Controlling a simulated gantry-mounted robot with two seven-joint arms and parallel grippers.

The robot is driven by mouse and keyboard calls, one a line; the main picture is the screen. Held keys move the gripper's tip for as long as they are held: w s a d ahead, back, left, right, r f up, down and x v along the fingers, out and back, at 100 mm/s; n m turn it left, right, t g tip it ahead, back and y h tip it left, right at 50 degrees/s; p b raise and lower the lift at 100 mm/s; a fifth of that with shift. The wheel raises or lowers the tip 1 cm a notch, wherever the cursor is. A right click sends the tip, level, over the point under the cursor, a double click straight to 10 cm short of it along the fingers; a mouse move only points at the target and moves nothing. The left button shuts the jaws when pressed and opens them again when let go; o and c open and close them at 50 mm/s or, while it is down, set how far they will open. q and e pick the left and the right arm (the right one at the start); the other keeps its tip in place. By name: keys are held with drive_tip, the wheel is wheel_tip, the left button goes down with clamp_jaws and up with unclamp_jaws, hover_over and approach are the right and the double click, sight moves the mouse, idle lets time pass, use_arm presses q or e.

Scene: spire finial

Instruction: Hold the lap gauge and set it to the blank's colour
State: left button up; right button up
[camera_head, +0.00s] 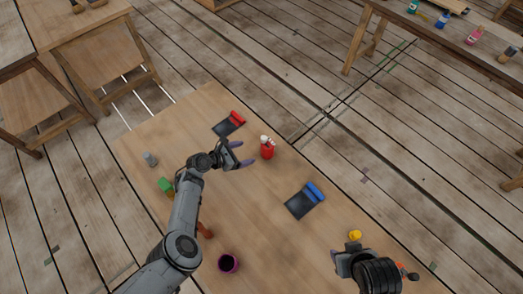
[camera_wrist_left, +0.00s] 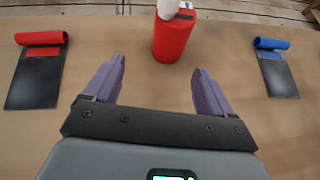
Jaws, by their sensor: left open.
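A red cylinder with a white top (camera_head: 267,150) stands upright on the table. It also shows in the left wrist view (camera_wrist_left: 174,38), just beyond my fingertips. I cannot tell whether it is the gauge or the blank. My left gripper (camera_head: 243,154) is open and empty, its purple fingers (camera_wrist_left: 157,78) pointing at the cylinder without touching it. A dark plate with a red roll (camera_head: 229,125) lies at the far side, left in the wrist view (camera_wrist_left: 36,75). A dark plate with a blue roll (camera_head: 304,201) lies nearer, right in the wrist view (camera_wrist_left: 277,70). My right gripper (camera_head: 346,262) is low at the right, its fingers unclear.
A yellow object (camera_head: 355,235) is beside my right gripper. The tabletop between the cylinder and the blue-roll plate is clear.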

sight(262, 152)
use_arm(q)
drive_tip(key=shift+d+f+b, duration=0.3)
drive_tip(key=shift+d+b, duration=0.05)
drive_tip(key=shift+d, duration=0.5)
drive_tip(key=shift+d+f+b, duration=0.2)
drive_tip(key=shift+b, duration=0.1)
drive_tip(key=b+x, duration=0.7)
drive_tip(key=b, duration=0.1)
drive_tip(key=shift+w+d+f+b, duration=0.1)
drive_tip(key=shift+d+b, duration=0.25)
drive_tip(key=shift+b, duration=0.05)
drive_tip(key=shift+w+d+f+b, duration=0.25)
drive_tip(key=shift+w+d+b, duration=0.15)
drive_tip(key=shift+d+b, duration=0.2)
use_arm(e)
drive_tip(key=shift+w+a+f, duration=0.1)
drive_tip(key=shift+w+f, duration=0.05)
drive_tip(key=shift+f, duration=5.7)
